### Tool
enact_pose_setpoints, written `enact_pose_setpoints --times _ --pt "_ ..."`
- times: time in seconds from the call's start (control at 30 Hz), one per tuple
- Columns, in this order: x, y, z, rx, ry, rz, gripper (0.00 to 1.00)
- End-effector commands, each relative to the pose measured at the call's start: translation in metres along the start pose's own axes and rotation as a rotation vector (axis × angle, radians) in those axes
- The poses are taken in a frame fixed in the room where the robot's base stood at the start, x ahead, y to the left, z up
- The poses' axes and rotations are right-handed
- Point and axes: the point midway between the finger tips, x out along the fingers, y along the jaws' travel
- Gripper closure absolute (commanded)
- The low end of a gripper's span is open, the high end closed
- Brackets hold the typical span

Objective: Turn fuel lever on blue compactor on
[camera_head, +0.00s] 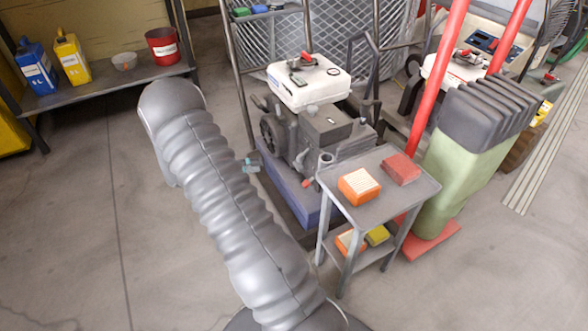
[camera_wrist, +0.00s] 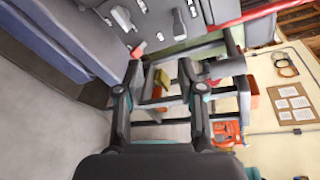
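The compactor (camera_head: 318,125) stands in the middle of the head view. It has a white top (camera_head: 318,85) with a dark and red part, a grey engine body and a blue-purple base (camera_head: 290,190). A small red-tipped part (camera_head: 307,183) sticks out low on its front; a red knob (camera_wrist: 138,50) also shows in the wrist view beside the grey engine (camera_wrist: 130,18). I cannot tell for sure which part is the fuel lever. My gripper (camera_wrist: 160,68) is open and empty, its left fingertip near the red knob in the picture; contact is unclear. In the head view only a teal part of my gripper (camera_head: 251,165) shows, left of the base.
A small grey side table (camera_head: 385,200) holding orange and red boxes stands close at the compactor's right. A green padded stack (camera_head: 455,160) and red posts are beyond it. A second white-topped machine (camera_head: 455,75) is behind. Floor (camera_head: 90,220) at left is clear.

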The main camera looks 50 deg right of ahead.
Motion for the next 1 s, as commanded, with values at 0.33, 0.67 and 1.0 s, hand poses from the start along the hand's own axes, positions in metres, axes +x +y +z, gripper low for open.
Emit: enact_pose_setpoints --times 0.33,0.67,1.0 --pt "0.034 0.087 -0.014 -0.384 -0.145 -0.164 0.61" --pt "0.057 0.094 -0.012 -0.435 -0.16 -0.189 0.61" --pt "0.117 0.085 -0.001 -0.433 -0.158 -0.188 0.61"
